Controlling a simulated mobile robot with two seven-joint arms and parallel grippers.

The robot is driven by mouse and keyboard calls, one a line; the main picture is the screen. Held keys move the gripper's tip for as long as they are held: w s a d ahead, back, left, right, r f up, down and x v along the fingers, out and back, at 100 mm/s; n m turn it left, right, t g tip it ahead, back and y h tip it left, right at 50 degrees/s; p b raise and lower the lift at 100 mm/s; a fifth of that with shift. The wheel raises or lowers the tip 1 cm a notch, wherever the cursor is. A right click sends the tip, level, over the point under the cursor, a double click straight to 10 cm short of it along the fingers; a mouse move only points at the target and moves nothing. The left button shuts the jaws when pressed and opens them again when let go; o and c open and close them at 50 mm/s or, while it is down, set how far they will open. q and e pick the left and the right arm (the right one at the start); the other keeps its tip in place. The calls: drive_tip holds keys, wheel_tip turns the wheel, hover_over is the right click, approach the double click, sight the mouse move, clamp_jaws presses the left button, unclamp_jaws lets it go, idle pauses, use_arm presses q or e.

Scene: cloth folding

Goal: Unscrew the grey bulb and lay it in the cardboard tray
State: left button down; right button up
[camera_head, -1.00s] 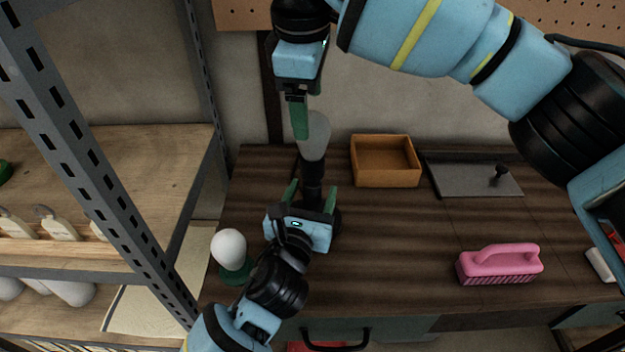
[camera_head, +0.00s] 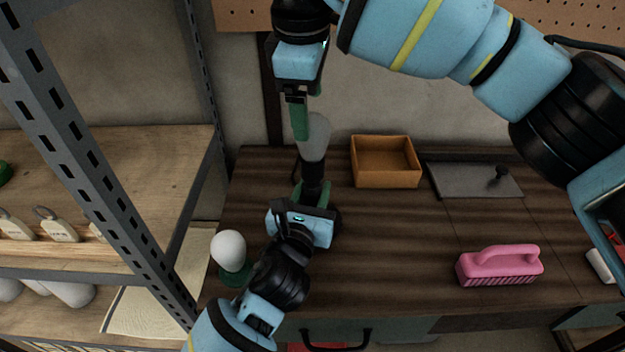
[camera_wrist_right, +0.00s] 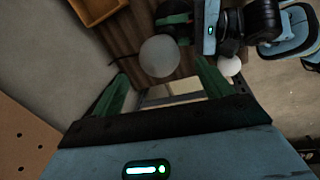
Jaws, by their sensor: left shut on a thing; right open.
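The grey bulb (camera_head: 315,137) stands upright on top of a black lamp post (camera_head: 312,176) on the workbench. It also shows in the right wrist view (camera_wrist_right: 160,56). My left gripper (camera_head: 313,193) is shut on the lamp post, below the bulb. My right gripper (camera_head: 307,115) is above, pointing down, with its fingers open; in the right wrist view the bulb lies ahead between the fingertips (camera_wrist_right: 165,75). I cannot tell whether a finger touches the bulb. The cardboard tray (camera_head: 386,183) sits at the back of the bench, right of the lamp, and looks empty.
A white bulb (camera_head: 229,250) stands in a green holder (camera_head: 235,276) at the bench's left front. A pink brush (camera_head: 498,266) lies at the right, and a grey metal plate (camera_head: 465,182) behind it. A metal shelf (camera_head: 110,170) is at the left. The middle of the bench is clear.

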drive_tip(key=m, duration=0.4)
drive_tip(key=shift+s+r, duration=0.1)
drive_tip(key=shift+r, duration=0.15)
drive_tip(key=m, duration=0.3)
drive_tip(key=shift+d+r+m, duration=0.1)
drive_tip(key=shift+r+m, duration=0.15)
drive_tip(key=shift+m, duration=0.05)
drive_tip(key=m, duration=0.4)
drive_tip(key=shift+s+d+r+m, duration=0.1)
drive_tip(key=shift+r+m, duration=0.2)
drive_tip(key=m, duration=0.3)
drive_tip(key=shift+r, duration=0.2)
drive_tip(key=m, duration=0.3)
drive_tip(key=shift+d+r, duration=0.15)
drive_tip(key=shift+r, duration=0.05)
drive_tip(key=m, duration=0.5)
drive_tip(key=shift+s+d+r+y, duration=0.1)
drive_tip(key=shift+s+r+y, duration=0.05)
drive_tip(key=shift+r+y, duration=0.15)
drive_tip(key=m, duration=0.4)
drive_tip(key=shift+d+r+m, duration=0.15)
drive_tip(key=shift+r+m, duration=0.15)
drive_tip(key=m, duration=0.3)
drive_tip(key=shift+d+r+m, duration=0.15)
drive_tip(key=shift+r+m, duration=0.05)
drive_tip(key=shift+m, duration=0.2)
